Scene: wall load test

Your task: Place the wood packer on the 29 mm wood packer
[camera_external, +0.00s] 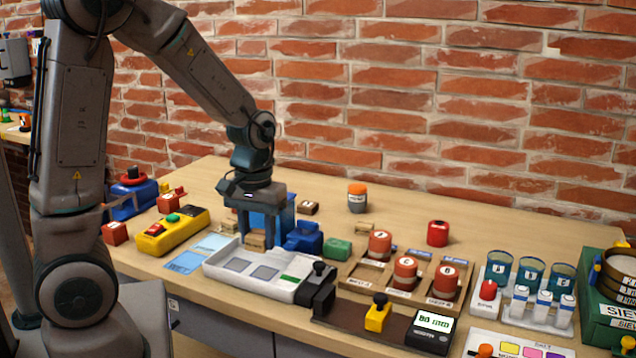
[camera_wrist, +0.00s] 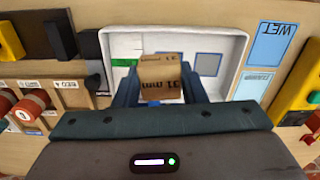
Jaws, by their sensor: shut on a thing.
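My gripper (camera_external: 258,236) is shut on a small light-brown wood packer (camera_wrist: 160,80), held between the two blue fingers. The held packer also shows in the external view (camera_external: 257,243), low at the fingertips. Its printed face has a dark mm marking whose number I cannot read surely. In the wrist view it overlaps the white tray (camera_wrist: 235,40) behind it; I cannot tell its exact height. Other small wood blocks are a darker one with a white label (camera_external: 308,208), and pale ones at the left (camera_external: 228,224) and right (camera_external: 365,228). I cannot tell which is the 29 mm packer.
A blue device (camera_external: 304,238) and green block (camera_external: 338,249) stand close right of my gripper. A yellow control box (camera_external: 172,232) is at left. A wooden rack with red weights (camera_external: 405,272) is at right. The rear table is mostly clear before the brick wall.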

